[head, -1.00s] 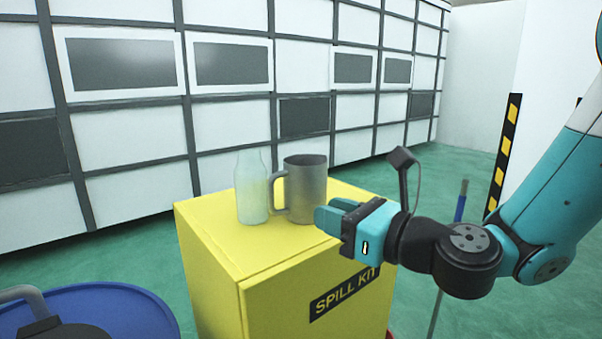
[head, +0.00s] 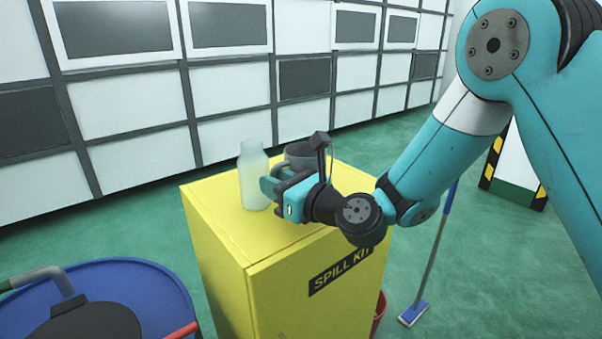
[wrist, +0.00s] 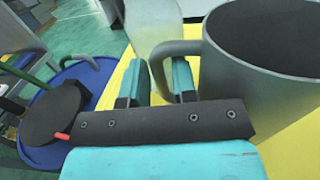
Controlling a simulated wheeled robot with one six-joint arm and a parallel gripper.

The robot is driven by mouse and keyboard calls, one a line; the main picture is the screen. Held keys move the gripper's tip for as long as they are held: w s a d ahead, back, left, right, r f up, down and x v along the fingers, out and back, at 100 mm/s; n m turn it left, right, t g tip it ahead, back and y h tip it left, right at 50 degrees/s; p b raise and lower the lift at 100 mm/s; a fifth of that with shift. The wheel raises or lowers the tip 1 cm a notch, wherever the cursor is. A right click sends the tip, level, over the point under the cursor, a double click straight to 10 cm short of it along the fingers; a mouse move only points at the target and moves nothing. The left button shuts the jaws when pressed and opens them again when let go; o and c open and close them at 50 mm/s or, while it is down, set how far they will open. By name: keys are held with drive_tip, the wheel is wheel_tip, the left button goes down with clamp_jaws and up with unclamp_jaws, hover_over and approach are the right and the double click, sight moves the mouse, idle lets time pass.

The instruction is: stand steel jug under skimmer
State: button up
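The steel jug (head: 299,153), a grey open-topped mug shape with a side handle, stands upright on the yellow spill kit box, partly hidden behind my gripper. My gripper (head: 270,186) is at its left, handle side. In the wrist view the jug (wrist: 270,65) fills the right, and its handle reaches left between the two teal fingers of my gripper (wrist: 158,78). The fingers are apart, one on each side of the handle; I cannot tell whether they touch it. I cannot clearly identify the skimmer.
A pale translucent bottle (head: 253,176) stands close to the left of the jug on the spill kit box (head: 225,250). A blue drum (head: 150,285) with a dark round part, grey pipe and red bar is at lower left. A mop (head: 432,255) and red bucket (head: 379,313) are at right.

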clamp_jaws()
idle(0.3)
wheel_tip(320, 180, up, 20)
drive_tip(key=p, duration=0.6)
